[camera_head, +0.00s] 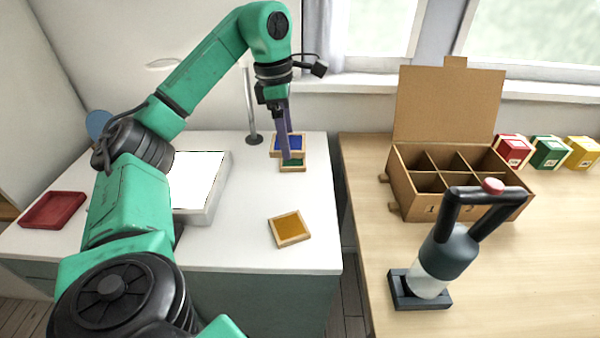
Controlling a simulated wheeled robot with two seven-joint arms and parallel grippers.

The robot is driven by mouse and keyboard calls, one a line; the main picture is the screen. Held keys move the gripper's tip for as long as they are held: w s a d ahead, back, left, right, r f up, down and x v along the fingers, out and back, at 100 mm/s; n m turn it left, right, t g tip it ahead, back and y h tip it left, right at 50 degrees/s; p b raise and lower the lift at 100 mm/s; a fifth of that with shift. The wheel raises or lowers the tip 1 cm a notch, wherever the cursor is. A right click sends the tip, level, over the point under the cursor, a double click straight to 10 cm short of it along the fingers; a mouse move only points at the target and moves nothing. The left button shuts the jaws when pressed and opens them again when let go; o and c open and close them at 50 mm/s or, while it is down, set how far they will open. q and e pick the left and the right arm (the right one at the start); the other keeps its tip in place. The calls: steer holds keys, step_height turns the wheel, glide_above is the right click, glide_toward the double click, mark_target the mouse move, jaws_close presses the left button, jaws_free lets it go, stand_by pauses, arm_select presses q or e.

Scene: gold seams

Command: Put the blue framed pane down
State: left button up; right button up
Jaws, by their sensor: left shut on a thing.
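The blue framed pane (294,142), with a wooden frame, is at the back right of the white table. My left gripper (286,158) is shut on it from above, and its fingers cover part of the blue. A green framed pane (293,163) shows just in front of and partly under the blue one in the picture. I cannot tell whether the blue pane touches it or hangs above it. An amber framed pane (289,228) lies flat nearer the front. My right gripper is not in view.
A bright light panel (222,182) lies left of the panes, and a red tray (52,210) farther left. A thin pole (251,110) stands behind. On the wooden table are an open cardboard box (408,199) with compartments, a dark-handled tool (447,250) and several coloured boxes (548,153).

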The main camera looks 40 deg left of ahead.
arm_select(q)
steer(key=b, duration=0.3)
glide_above(291, 192)
step_height(291, 192, down, 7)
steer(key=f, duration=0.6)
steer(key=shift+s+a+f+b, duration=0.1)
steer(key=shift+s+f+b, duration=0.1)
steer(key=shift+f+b, duration=0.15)
steer(key=shift+w, duration=0.1)
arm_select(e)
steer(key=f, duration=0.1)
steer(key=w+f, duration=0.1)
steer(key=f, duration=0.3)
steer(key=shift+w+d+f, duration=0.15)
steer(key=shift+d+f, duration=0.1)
